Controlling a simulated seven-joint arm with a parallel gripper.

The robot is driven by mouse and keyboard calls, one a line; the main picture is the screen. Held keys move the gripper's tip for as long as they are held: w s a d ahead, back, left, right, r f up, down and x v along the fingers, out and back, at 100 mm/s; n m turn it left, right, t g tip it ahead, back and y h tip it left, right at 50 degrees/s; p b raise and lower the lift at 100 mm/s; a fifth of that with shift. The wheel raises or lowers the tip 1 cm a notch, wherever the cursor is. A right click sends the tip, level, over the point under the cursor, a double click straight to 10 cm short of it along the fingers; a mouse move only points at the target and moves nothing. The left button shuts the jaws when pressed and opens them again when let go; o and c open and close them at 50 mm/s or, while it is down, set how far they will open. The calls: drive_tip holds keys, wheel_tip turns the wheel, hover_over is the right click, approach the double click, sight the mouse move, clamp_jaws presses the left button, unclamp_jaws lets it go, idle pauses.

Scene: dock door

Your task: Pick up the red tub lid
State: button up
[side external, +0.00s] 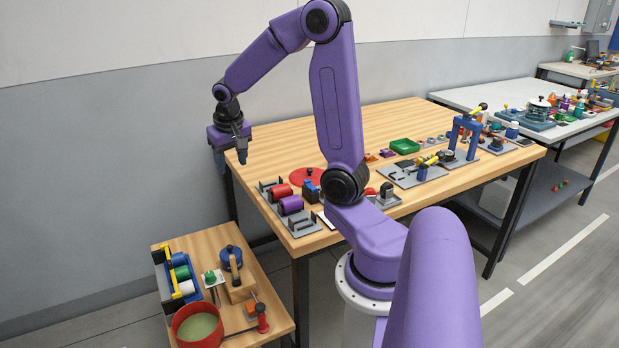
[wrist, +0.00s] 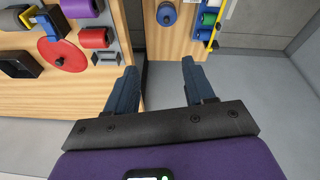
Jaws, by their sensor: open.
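The red tub lid (side external: 300,177) is a flat red disc with a small dark knob. It lies on the wooden table near its left end, partly hidden by my arm in the side view. In the wrist view the lid (wrist: 72,58) is at the left, beside a blue and dark fixture that hides part of it. My gripper (side external: 242,161) hangs at the table's left edge, apart from the lid and to its left. In the wrist view its two fingers (wrist: 159,66) are spread with nothing between them.
A rack with red and purple rolls (side external: 291,205) stands close to the lid. A green tray (side external: 405,146) and fixtures lie farther right. The table's back left (side external: 290,140) is clear.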

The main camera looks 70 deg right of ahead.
drive_tip(key=s+d+m+h, duration=0.1)
drive_tip(key=s+d+m, duration=0.15)
drive_tip(key=d, duration=0.55)
drive_tip(key=s+d+m, duration=0.1)
drive_tip(key=d+m, duration=0.3)
drive_tip(key=d, duration=0.3)
drive_tip(key=m+g+h, duration=0.1)
drive_tip(key=m+g, duration=0.1)
drive_tip(key=m, duration=0.3)
approach(309, 169)
wheel_tip(309, 169, down, 2)
drive_tip(key=shift+s+d+f, duration=0.1)
drive_tip(key=shift+s+d, duration=0.05)
drive_tip(key=shift+d+x, duration=0.15)
drive_tip(key=shift+x, duration=1.45)
drive_tip(key=shift+d+x, duration=0.15)
drive_tip(key=shift+x, duration=1.5)
clamp_jaws()
